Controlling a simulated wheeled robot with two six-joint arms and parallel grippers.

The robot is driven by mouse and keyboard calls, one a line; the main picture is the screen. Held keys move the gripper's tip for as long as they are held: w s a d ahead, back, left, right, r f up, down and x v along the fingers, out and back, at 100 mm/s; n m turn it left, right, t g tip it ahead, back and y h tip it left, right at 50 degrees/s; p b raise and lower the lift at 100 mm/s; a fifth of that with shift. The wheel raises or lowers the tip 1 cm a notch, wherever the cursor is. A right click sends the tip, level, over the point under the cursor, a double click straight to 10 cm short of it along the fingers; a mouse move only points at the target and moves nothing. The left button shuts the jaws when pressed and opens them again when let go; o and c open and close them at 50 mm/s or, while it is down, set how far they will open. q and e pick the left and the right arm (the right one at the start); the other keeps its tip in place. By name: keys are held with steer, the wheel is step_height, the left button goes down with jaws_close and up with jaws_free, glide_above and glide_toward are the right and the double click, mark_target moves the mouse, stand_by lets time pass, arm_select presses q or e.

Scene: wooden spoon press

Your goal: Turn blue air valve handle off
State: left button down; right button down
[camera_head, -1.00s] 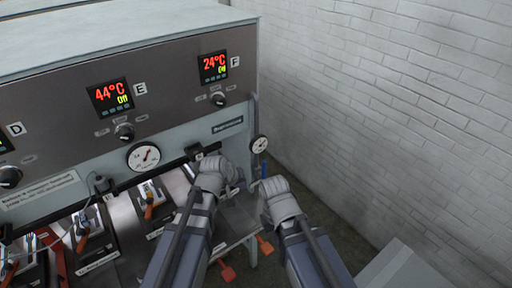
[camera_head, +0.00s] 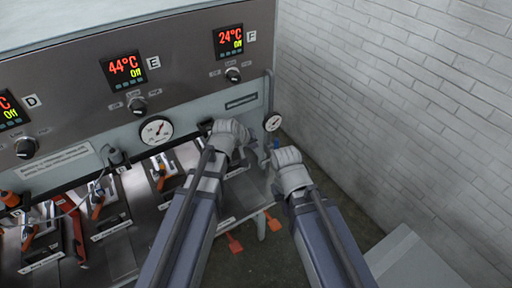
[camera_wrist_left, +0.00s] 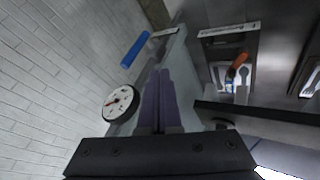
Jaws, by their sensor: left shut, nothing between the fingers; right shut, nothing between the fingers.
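The blue air valve handle (camera_head: 277,143) shows only as a small bit between my grippers, below the small gauge on the press's right corner. In the left wrist view the blue handle (camera_wrist_left: 135,48) is a slanted bar, up and left of my left fingertips and apart from them. My left gripper (camera_wrist_left: 159,76) is shut and empty, pointing along the press's side. In the head view its hand (camera_head: 231,134) is left of the handle, fingertips hidden. My right gripper (camera_head: 284,158) is shut and empty, just below the handle; whether it touches cannot be told.
The small round gauge (camera_head: 273,122) is beside the handle and near my left fingers (camera_wrist_left: 120,103). The grey press (camera_head: 190,95) fills the left, with a larger gauge (camera_head: 156,130) and orange-handled clamps. A white brick wall (camera_head: 400,90) stands right, with a floor gap between.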

arm_select(q)
steer(key=w+d+f+b, duration=0.5)
steer(key=f, duration=0.1)
steer(key=shift+w+d, duration=0.35)
steer(key=shift+w, duration=0.05)
